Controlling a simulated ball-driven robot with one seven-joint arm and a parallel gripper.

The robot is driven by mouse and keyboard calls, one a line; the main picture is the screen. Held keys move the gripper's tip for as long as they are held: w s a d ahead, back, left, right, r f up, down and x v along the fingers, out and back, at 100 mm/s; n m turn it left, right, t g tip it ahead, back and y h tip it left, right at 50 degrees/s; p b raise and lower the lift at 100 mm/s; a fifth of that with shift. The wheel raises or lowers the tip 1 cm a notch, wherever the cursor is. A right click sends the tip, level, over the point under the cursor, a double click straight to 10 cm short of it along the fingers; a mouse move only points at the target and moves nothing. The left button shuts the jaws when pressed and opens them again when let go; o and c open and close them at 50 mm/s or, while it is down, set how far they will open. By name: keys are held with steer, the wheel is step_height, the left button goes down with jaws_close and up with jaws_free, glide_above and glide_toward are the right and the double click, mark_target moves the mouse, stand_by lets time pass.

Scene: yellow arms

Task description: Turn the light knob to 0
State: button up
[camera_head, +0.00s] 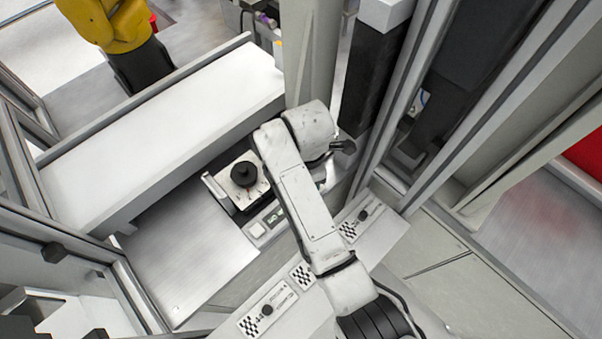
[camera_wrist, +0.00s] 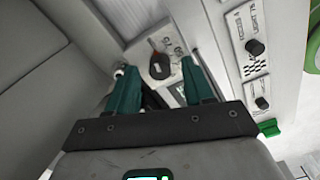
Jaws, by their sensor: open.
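Small black knobs sit on a pale control strip. One knob (camera_head: 267,310) is at the bottom of the head view, and another (camera_head: 363,214) is right of my arm. In the wrist view two knobs, an upper one (camera_wrist: 255,47) and a lower one (camera_wrist: 262,102), sit on the strip right of my fingers, beside checkered patches. My gripper (camera_wrist: 159,64) has two green fingers spread apart with nothing held. It is not touching these knobs. Its fingertips do not show clearly in the head view.
A larger black round control (camera_head: 245,174) stands on a white plate; in the wrist view it (camera_wrist: 160,66) appears beyond and between my fingertips. A long white beam (camera_head: 160,130) and metal posts surround the area. A yellow robot arm (camera_head: 110,25) stands at the upper left.

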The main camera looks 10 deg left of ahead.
steer(key=shift+f, duration=0.15)
steer(key=shift+c, duration=0.2)
jaws_close()
